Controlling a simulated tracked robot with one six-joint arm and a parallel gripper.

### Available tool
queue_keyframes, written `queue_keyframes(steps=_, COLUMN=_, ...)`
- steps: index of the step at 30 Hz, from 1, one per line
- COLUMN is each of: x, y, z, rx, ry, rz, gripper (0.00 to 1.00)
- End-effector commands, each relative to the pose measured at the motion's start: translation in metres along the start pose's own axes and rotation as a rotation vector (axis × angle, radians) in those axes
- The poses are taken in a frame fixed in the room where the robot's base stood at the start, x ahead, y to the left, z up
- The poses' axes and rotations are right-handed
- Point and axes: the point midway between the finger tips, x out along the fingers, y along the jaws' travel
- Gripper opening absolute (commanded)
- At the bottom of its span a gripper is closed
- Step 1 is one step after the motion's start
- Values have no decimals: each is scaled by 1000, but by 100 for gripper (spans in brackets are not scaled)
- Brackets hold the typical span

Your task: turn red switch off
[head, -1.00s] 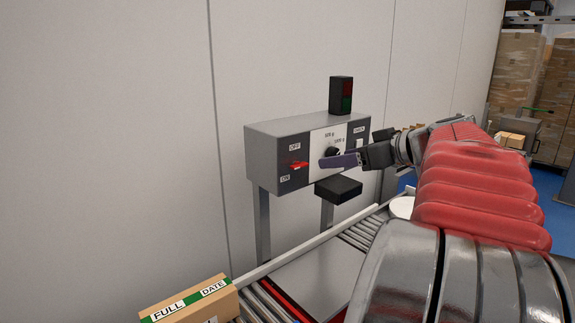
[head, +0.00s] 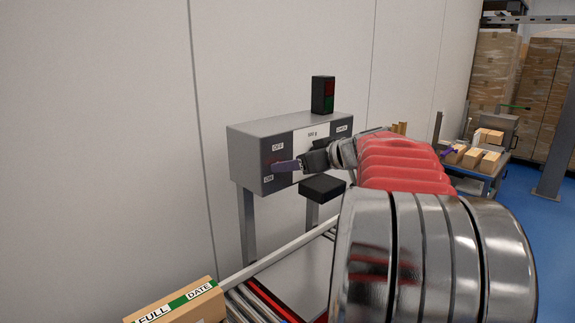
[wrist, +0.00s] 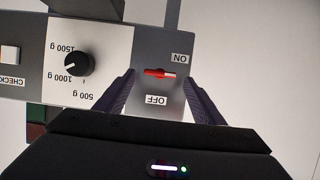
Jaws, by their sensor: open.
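The red switch (wrist: 156,73) is a small lever on the grey face of the control box (head: 250,140). In the wrist view, which shows the labels upside down, it lies crosswise between the ON label (wrist: 183,57) and the OFF label (wrist: 157,99). In the head view the switch is mostly hidden by my gripper (head: 275,166). My gripper is open; in the wrist view its two purple fingers (wrist: 158,78) stand on either side of the switch, apart from it.
Beside the switch are a black dial (wrist: 78,65) and a CHECK button (wrist: 10,54). A light unit (head: 323,95) stands on the box. A black block (head: 322,188) sits below. A roller conveyor (head: 250,301) and a FULL/DATE carton (head: 190,305) are in front.

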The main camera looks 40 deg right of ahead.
Motion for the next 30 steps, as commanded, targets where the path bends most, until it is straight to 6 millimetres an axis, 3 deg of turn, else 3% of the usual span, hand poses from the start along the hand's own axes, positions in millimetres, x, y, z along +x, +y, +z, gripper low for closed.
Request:
queue_keyframes(steps=6, x=19, y=0, z=0, rx=-1, ry=0, rz=0, gripper=62)
queue_keyframes(steps=15, x=20, y=1, z=0, rx=-1, ry=0, rz=2, gripper=62)
queue_keyframes(steps=30, x=20, y=1, z=0, rx=0, ry=0, rz=2, gripper=28)
